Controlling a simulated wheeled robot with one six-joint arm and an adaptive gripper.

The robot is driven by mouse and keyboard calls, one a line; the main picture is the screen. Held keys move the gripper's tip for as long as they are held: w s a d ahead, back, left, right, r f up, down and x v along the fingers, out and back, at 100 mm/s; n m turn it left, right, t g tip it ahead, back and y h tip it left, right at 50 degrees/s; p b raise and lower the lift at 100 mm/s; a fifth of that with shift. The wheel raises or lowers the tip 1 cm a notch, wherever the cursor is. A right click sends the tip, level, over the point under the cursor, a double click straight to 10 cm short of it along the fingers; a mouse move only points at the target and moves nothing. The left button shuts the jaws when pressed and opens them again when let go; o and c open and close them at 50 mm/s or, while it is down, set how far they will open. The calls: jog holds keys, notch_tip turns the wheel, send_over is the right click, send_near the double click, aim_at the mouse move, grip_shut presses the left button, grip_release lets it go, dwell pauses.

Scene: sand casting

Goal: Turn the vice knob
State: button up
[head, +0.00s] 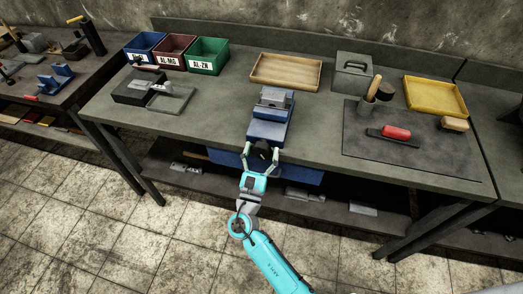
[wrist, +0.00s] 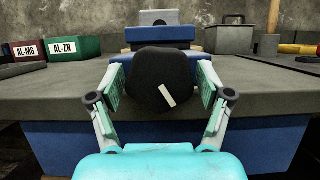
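The blue vice (head: 268,128) stands at the front edge of the workbench (head: 215,125), with grey metal jaws on top. It also shows in the wrist view (wrist: 160,34), behind the knob. The black vice knob (wrist: 153,78) faces the wrist camera and bears a pale line slanted off vertical. My gripper (wrist: 160,82) has one finger on each side of the knob, with small gaps visible between pads and knob. In the head view, my gripper (head: 261,155) reaches the knob (head: 262,152) from the front of the bench.
Blue, red and green bins (head: 208,56) stand at the back left. A wooden tray (head: 286,72) lies behind the vice. A dark mat (head: 410,155) with tools lies to the right, near a yellow tray (head: 436,95). The bench's front edge is close to my gripper.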

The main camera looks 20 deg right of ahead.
jog(key=c, duration=0.7)
jog(key=shift+m+g+h, duration=0.4)
jog(key=shift+m, duration=0.6)
jog(key=o, duration=1.2)
jog(key=shift+c, duration=0.2)
jog(key=v, duration=1.2)
jog(key=shift+f, duration=0.1)
